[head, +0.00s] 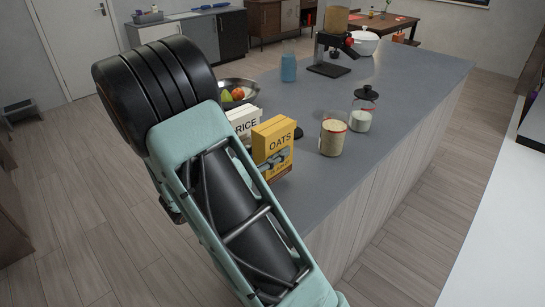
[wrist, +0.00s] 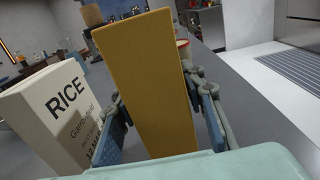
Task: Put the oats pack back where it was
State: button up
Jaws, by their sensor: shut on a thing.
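The yellow oats pack (head: 273,147) is at the near left part of the grey counter in the head view, upright or nearly so. In the wrist view the oats pack (wrist: 145,75) fills the middle, between the two fingers. My gripper (wrist: 162,125) is shut on it.
Right of the oats pack stand a jar of beige contents (head: 333,137) and a jar of white contents (head: 361,116). A fruit bowl (head: 257,97), a blue jar (head: 288,68) and a black grinder (head: 331,68) stand farther back. The counter's (head: 425,92) right side is clear.

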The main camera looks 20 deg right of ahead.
jog(key=shift+f, duration=1.15)
jog(key=shift+f, duration=0.15)
jog(key=o, duration=1.4)
jog(key=shift+o, duration=0.2)
jog(key=shift+s+a, duration=0.1)
jog(key=shift+a, duration=0.1)
jog(key=v, duration=1.1)
jog(key=shift+s+a, duration=0.2)
jog(key=shift+a, duration=0.05)
jog(key=shift+w+b, duration=0.1)
jog(key=shift+b, duration=0.2)
